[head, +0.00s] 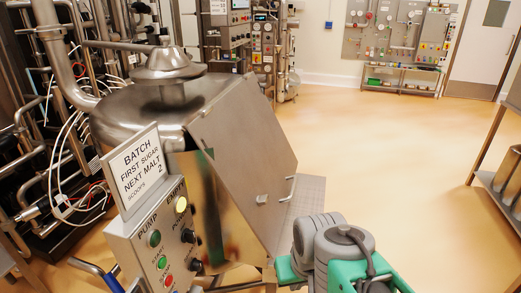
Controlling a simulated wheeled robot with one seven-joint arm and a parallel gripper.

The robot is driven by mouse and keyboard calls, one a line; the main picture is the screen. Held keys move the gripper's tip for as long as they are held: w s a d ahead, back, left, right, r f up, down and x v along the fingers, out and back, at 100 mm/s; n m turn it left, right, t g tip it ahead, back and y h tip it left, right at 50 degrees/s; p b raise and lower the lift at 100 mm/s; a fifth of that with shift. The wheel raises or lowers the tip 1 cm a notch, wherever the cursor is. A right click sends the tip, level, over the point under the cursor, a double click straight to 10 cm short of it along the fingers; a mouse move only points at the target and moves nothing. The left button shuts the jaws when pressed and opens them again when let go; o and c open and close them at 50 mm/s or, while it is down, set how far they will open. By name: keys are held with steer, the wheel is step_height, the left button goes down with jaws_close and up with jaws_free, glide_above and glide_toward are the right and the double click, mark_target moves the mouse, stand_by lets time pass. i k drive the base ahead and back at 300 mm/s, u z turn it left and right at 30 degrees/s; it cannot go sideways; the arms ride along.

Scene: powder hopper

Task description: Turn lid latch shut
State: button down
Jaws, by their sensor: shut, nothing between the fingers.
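The hopper lid (243,140) is a large flat grey steel panel that slopes down toward the right. A small pale latch-like piece (262,199) sits low on the lid. A thin bar handle (290,188) is to its right near the lid's edge. I cannot tell from this view how far the latch is turned. The shiny hopper body (222,215) shows below and left of the lid. My grey and green arm reaches in at the bottom, right of the hopper, but my gripper is not in view.
A control box (165,245) with coloured buttons and knobs stands at the front left, carrying a batch sign (138,172). A steel vessel (140,105) and pipes are behind it. A metal table (495,180) stands at the right edge. The orange floor (390,150) between is clear.

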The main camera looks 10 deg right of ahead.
mark_target(262, 200)
steer(key=z, duration=1.35)
steer(key=i, duration=0.5)
steer(key=u, duration=2.9)
